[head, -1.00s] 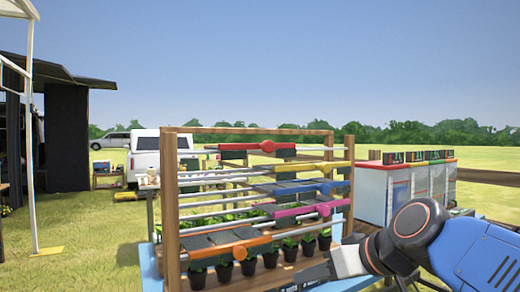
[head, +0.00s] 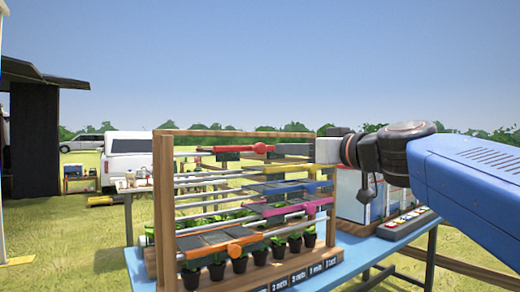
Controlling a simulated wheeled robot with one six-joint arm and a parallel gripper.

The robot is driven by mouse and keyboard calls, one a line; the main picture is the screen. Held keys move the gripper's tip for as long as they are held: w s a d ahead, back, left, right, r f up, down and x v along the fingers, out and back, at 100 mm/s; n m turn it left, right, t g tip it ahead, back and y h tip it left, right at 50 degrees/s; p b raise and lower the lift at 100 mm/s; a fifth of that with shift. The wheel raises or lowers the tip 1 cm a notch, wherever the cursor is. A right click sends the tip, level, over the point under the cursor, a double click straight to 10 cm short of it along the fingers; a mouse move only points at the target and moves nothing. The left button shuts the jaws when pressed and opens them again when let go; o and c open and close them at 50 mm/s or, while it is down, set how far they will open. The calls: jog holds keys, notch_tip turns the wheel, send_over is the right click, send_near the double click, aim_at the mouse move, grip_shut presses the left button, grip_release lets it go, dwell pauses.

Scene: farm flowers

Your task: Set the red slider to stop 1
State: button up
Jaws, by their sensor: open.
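The red slider (head: 260,148) sits on the top rail of a wooden frame, with its round red knob near the middle of the rail and a dark panel behind the red bar. My gripper (head: 322,150) is at the frame's right end, at about the slider's height in the picture, to the right of the red knob and apart from it. It is open and empty. Its fingers are small and partly hidden in this view. Stop marks on the top rail are too small to read.
Below are a yellow slider (head: 312,170), a blue slider (head: 290,187), a magenta slider (head: 272,209) and an orange slider (head: 234,246). Potted plants (head: 262,256) stand along the base board. The frame stands on a blue table (head: 362,252). A white-sided box (head: 350,190) stands behind right.

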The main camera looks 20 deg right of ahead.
aim_at(261, 148)
jog(key=x, duration=1.5)
jog(key=shift+f, duration=0.1)
grip_shut()
jog(key=shift+a, duration=0.15)
